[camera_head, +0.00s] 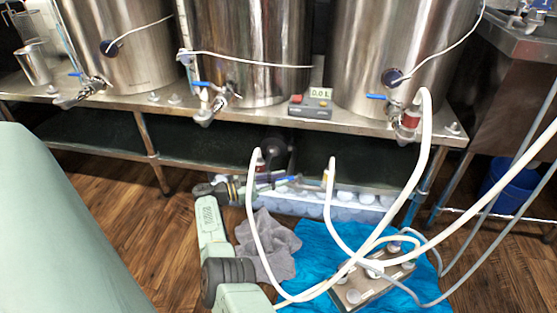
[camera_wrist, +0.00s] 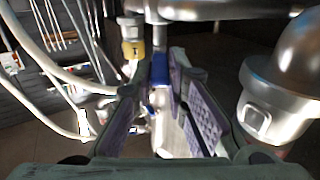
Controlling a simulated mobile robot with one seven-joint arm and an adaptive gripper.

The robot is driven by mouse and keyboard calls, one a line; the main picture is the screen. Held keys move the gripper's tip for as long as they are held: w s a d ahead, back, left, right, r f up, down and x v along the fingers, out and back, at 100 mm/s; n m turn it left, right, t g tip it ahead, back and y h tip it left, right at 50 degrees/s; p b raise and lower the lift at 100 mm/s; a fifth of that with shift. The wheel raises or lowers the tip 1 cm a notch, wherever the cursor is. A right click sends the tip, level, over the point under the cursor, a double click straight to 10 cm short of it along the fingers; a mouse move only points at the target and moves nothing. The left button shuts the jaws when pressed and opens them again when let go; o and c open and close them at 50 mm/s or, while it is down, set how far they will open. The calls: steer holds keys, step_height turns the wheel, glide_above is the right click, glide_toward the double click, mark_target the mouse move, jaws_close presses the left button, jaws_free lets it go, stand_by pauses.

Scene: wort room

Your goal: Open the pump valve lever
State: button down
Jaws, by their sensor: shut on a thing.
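The blue pump valve lever (camera_wrist: 161,69) is between the fingertips of my gripper (camera_wrist: 168,78) in the wrist view. The purple-padded fingers are close together on it, and it partly hides behind them. In the head view, the lever is a small blue bar (camera_head: 284,182) under the steel table, in front of the dark pump (camera_head: 275,148). My arm reaches in there from below, and the fingers are too small to make out clearly. A silver metal body (camera_wrist: 285,95) is at the right in the wrist view.
White hoses (camera_head: 262,240) loop down from the fittings to a plate device (camera_head: 365,285) on a blue towel (camera_head: 315,245). A grey cloth (camera_head: 275,238) lies beside my arm. The steel tabletop (camera_head: 240,122) with large kettles is above. A hose fitting with a yellow band (camera_wrist: 132,48) is near my fingers.

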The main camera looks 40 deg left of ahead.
steer(key=shift+w, duration=0.1)
steer(key=c, duration=1.6)
jaws_free()
steer(key=shift+d, duration=0.1)
step_height(320, 180, up, 10)
steer(key=shift+r, duration=0.1)
